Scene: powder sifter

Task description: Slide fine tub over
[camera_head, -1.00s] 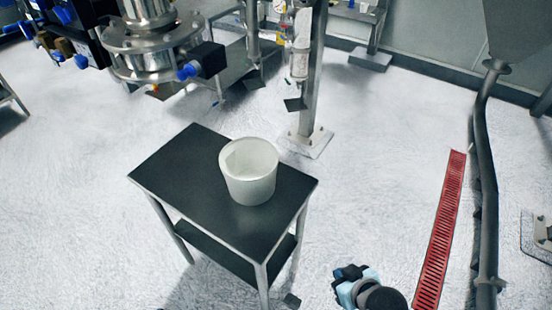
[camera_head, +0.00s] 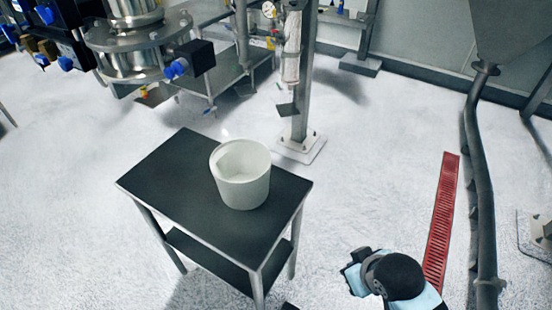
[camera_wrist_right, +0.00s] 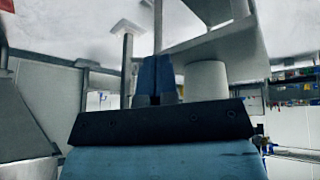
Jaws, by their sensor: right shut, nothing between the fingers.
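A white round tub (camera_head: 240,178), open at the top, stands upright on a small dark table (camera_head: 170,190), towards its right side. It also shows upside down in the right wrist view (camera_wrist_right: 207,82). My right gripper (camera_wrist_right: 158,75) shows in the right wrist view with its two blue-grey fingers together and nothing between them. In that view the fingers appear just left of the tub; I see no contact. In the head view my right arm's end (camera_head: 385,275) is at the lower right, off the table and apart from the tub. My left gripper is not in view.
Steel machinery with a round flange (camera_head: 135,45) hangs at the upper left. A steel post (camera_head: 303,90) on a floor plate stands behind the table. A red floor grate (camera_head: 440,215) and a grey pipe (camera_head: 482,190) lie to the right. Floor around the table is open.

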